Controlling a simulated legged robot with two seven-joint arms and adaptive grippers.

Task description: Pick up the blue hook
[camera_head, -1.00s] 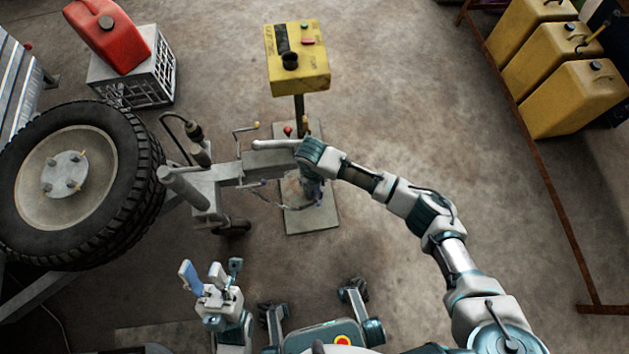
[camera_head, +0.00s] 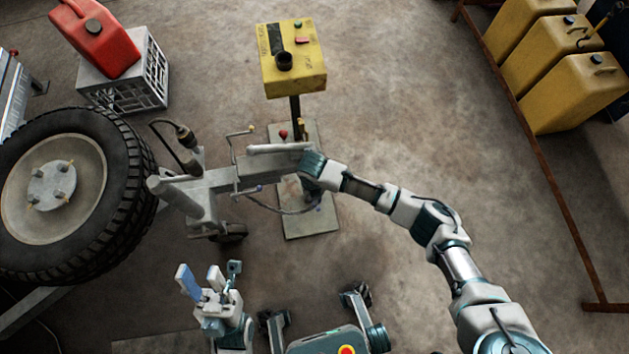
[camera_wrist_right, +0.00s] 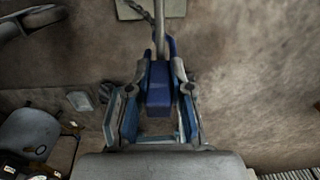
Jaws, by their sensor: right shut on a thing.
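The blue hook (camera_wrist_right: 158,88) is a dark blue block-like piece in the right wrist view, with a grey metal bar running up and away from it. My right gripper (camera_wrist_right: 159,76) is shut on it, one finger on each side. In the head view my right arm comes in from the right and ends beside the grey trailer coupling (camera_head: 235,178); its wrist mostly hides the right gripper and the hook. My left gripper (camera_head: 210,275) is open and empty at the lower left of the head view, with its fingers spread.
A large wheel (camera_head: 55,188) stands at the left. A yellow box on a post (camera_head: 293,65) is beyond the coupling. A red can (camera_head: 97,35) sits on a grey crate (camera_head: 125,92). Yellow cans (camera_head: 575,90) stand behind a rusty rail (camera_head: 545,165). Floor between is clear.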

